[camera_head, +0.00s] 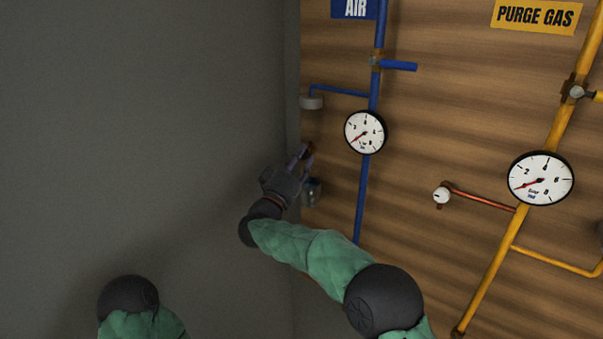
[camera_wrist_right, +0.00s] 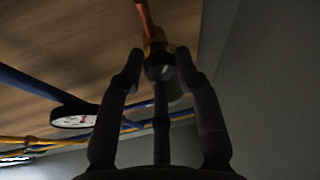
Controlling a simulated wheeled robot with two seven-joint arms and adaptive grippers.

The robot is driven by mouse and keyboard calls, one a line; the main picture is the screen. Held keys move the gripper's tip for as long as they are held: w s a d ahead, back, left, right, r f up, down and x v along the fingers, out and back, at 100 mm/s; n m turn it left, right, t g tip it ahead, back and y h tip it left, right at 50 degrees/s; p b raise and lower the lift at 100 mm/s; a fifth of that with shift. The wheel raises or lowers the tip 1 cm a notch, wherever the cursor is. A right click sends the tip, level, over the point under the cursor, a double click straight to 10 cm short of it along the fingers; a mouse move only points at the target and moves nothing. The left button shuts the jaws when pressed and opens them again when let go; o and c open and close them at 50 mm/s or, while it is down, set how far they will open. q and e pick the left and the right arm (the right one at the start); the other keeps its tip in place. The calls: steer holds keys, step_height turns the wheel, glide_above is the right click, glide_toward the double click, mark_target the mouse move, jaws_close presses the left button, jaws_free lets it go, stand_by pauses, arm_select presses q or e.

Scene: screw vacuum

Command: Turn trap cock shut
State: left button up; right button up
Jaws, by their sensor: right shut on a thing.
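My right gripper (camera_head: 303,153) reaches to the left edge of the wooden panel, left of the blue pipe. In the right wrist view its two dark fingers (camera_wrist_right: 160,72) stand on either side of the trap cock (camera_wrist_right: 155,45), a small brass fitting with a dark round part and a copper tube (camera_wrist_right: 144,15) above it. The fingers are closed on the cock. In the head view the cock is mostly hidden by the fingers. A small grey cup-like trap (camera_head: 312,190) shows just below, partly behind the hand. The cock's exact angle cannot be told. My left gripper is not in view.
The blue air pipe (camera_head: 364,190) with a round gauge (camera_head: 365,132) and a blue lever (camera_head: 399,66) runs close to the right. Yellow purge gas piping (camera_head: 485,280) is further right. A grey wall (camera_head: 150,130) stands close on the left.

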steer(key=m+h+b, duration=0.1)
steer(key=m, duration=0.1)
steer(key=m+g+h+b, duration=0.1)
steer(key=m, duration=0.2)
steer(key=shift+w+a+f+m+h+b, duration=0.1)
steer(key=shift+a+f+m+h+b, duration=0.1)
steer(key=shift+m+h+b, duration=0.15)
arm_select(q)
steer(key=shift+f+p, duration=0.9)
arm_select(e)
steer(key=shift+w+a+r+m+g+h, duration=0.15)
steer(key=shift+m+g+h, duration=0.65)
steer(key=shift+m, duration=1.3)
steer(key=shift+s+d+r+m+g+h, duration=0.15)
steer(key=shift+m+g+h, duration=0.3)
steer(key=shift+m+g, duration=1.15)
steer(key=shift+w+a+r+m+g+h, duration=0.15)
steer(key=shift+m+g+h, duration=0.35)
steer(key=shift+m, duration=2.15)
steer(key=o, duration=1.1)
steer(key=shift+f, duration=0.15)
